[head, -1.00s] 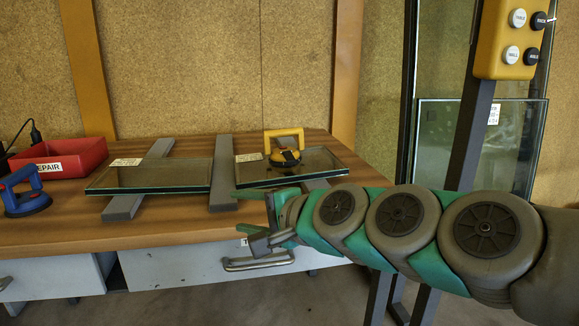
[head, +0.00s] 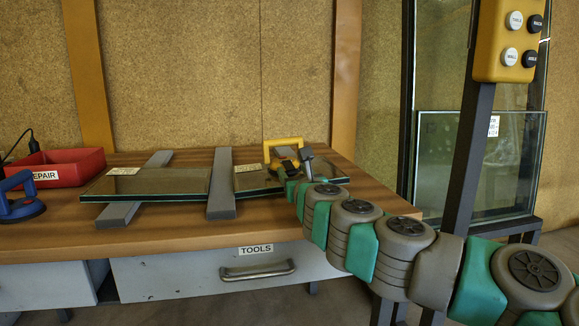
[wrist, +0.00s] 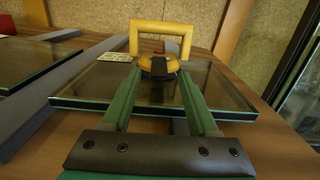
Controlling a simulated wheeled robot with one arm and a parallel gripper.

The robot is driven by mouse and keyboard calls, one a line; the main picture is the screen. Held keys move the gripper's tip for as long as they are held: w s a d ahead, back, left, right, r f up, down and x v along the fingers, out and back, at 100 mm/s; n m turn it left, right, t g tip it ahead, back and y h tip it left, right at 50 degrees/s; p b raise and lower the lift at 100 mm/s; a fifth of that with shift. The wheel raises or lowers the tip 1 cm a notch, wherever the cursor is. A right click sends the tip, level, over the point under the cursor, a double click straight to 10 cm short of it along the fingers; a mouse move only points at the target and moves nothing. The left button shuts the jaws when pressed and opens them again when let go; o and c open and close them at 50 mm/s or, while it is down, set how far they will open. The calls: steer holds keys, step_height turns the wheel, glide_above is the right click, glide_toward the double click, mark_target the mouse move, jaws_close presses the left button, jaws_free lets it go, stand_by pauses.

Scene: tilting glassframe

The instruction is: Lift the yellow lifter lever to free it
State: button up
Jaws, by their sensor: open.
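The yellow lifter (head: 284,152) stands on the right glass pane (head: 250,182), its arched handle upright. In the wrist view the yellow lifter (wrist: 160,40) is straight ahead, with a round yellow body, a dark patch on its front and a small red part on top. My gripper (head: 297,172) is just in front of the lifter at the pane's right part. In the wrist view my gripper (wrist: 160,88) is open, its two green fingers pointing at the lifter's body with nothing held between them. I cannot tell whether the fingertips touch it. The lever is hard to make out.
A second glass pane (head: 150,182) lies to the left on grey bars (head: 221,185). A red REPAIR box (head: 68,166) and a blue lifter (head: 18,200) are at the far left. A yellow button panel (head: 510,40) hangs on a dark post at right.

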mark_target(290, 167)
steer(key=shift+p+x, duration=0.35)
steer(key=shift+x, duration=1.95)
jaws_close()
